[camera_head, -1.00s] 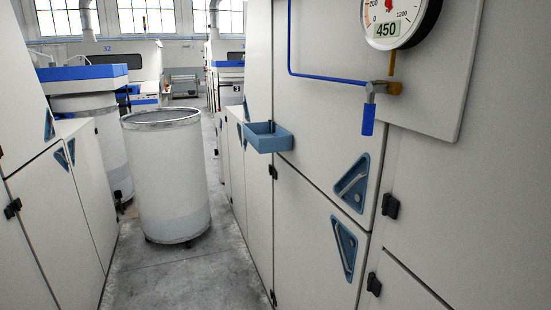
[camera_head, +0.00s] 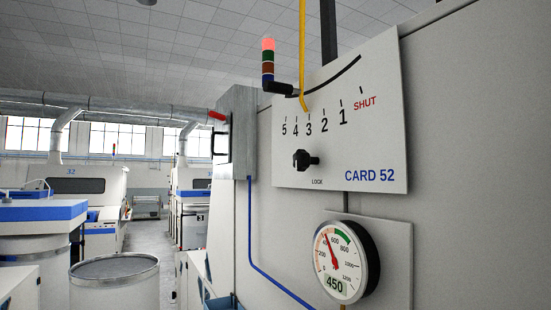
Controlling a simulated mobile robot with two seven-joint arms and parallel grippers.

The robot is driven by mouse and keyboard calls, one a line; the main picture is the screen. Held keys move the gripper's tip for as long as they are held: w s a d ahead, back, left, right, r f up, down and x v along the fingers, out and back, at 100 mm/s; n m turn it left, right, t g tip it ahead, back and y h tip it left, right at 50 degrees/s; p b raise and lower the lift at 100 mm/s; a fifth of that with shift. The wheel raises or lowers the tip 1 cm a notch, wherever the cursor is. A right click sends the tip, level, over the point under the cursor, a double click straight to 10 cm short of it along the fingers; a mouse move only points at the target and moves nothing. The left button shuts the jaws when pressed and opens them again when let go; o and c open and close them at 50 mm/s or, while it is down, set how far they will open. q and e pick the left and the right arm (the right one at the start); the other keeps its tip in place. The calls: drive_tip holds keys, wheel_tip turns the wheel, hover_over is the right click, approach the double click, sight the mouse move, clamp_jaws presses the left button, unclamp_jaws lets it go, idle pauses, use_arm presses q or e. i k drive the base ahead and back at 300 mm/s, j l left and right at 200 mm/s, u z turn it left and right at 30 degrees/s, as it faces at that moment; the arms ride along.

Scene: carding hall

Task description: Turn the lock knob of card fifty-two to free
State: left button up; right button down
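The card 52 plate (camera_head: 375,150) is a white panel on the side of the machine at the right. It carries a scale from 5 to 1 and SHUT, with a yellow pointer (camera_head: 303,60) near 3. The black lock knob (camera_head: 305,160) sits below the scale, above the word LOCK. No word for free is readable beside it. Neither of my grippers is in view.
A round pressure gauge (camera_head: 346,258) marked 450 sits below the plate. A grey box (camera_head: 238,135) with a red handle juts out left of the plate. A signal tower (camera_head: 268,60) rises behind. A large can (camera_head: 115,285) stands at the lower left.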

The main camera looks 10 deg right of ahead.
sight(302, 160)
drive_tip(key=i+j+u, duration=0.25)
drive_tip(key=i, duration=0.2)
drive_tip(key=i+u, duration=0.25)
drive_tip(key=i, duration=0.2)
